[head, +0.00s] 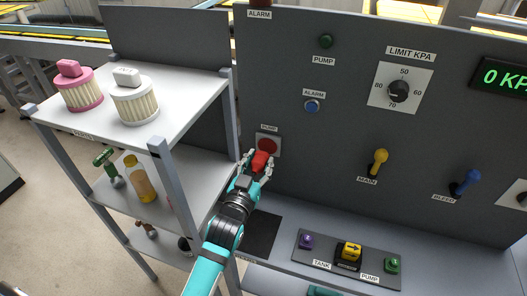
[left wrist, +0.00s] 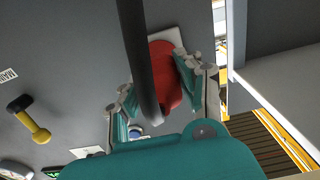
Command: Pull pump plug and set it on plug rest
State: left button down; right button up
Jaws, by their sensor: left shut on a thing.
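The red pump plug (head: 261,161) is between the fingers of my left gripper (head: 258,167), which is shut on it. It is just in front of and below the round red socket on a pale plate (head: 268,145) marked PUMP. I cannot tell whether plug and socket still touch. In the left wrist view the red plug (left wrist: 165,75) shows between the fingers (left wrist: 160,95), partly hidden by a dark bar or cable. A dark square pad (head: 262,232), possibly the plug rest, lies on the ledge below; its label is too small to read. My right gripper is not in view.
A grey shelf rack (head: 190,82) with filters and bottles stands close on the left. The panel carries a yellow MAIN lever (head: 378,161), a blue BLEED lever (head: 465,183) and a dial (head: 398,91). A selector plate (head: 375,277) sits right of the pad.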

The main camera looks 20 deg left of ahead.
pick_arm(q)
jog(key=shift+s+p, duration=0.3)
jog(key=shift+s, duration=0.65)
